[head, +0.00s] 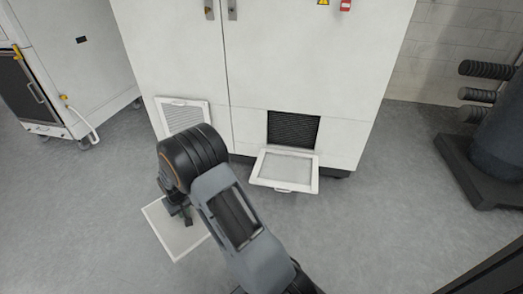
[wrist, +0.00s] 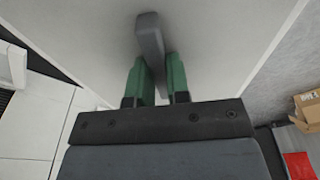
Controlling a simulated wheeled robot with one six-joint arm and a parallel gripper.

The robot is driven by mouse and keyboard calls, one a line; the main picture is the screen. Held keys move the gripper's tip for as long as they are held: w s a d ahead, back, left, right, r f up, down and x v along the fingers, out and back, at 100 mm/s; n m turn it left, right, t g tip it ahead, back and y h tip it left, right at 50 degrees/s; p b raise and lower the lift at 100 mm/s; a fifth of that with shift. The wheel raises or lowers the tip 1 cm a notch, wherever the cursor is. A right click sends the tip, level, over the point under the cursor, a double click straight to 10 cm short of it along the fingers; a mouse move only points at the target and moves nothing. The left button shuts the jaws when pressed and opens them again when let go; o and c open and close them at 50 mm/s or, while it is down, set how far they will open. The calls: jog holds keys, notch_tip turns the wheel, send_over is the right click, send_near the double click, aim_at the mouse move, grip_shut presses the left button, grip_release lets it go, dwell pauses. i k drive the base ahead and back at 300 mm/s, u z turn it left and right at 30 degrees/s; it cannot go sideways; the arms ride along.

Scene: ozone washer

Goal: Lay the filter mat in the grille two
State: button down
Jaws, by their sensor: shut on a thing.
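The filter mat (head: 172,239) is a flat pale panel with a light rim, seen at the lower left in the head view, partly hidden by my arm. My gripper (head: 187,214) is shut on the mat's grey grip bar. In the wrist view the green fingers (wrist: 160,82) clasp the grey bar (wrist: 150,38), with the white mat (wrist: 215,45) spreading behind it. An open grille (head: 314,178) is folded down below a dark vent opening (head: 293,131) at the cabinet's lower right. The mat is left of and nearer than this grille. No grille number is readable.
A closed louvred grille (head: 186,114) sits on the white cabinet's (head: 170,50) left door, partly behind my arm. Dark equipment (head: 490,150) stands at right, a white cart (head: 75,60) at left. The wrist view shows a cardboard box (wrist: 309,106). Floor before the open grille is clear.

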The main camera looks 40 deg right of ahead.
aim_at(286, 170)
jog(key=u, duration=0.1)
jog(key=i, duration=1.75)
jog(key=z, duration=2.85)
jog(key=i, duration=0.5)
jog(key=u, duration=0.05)
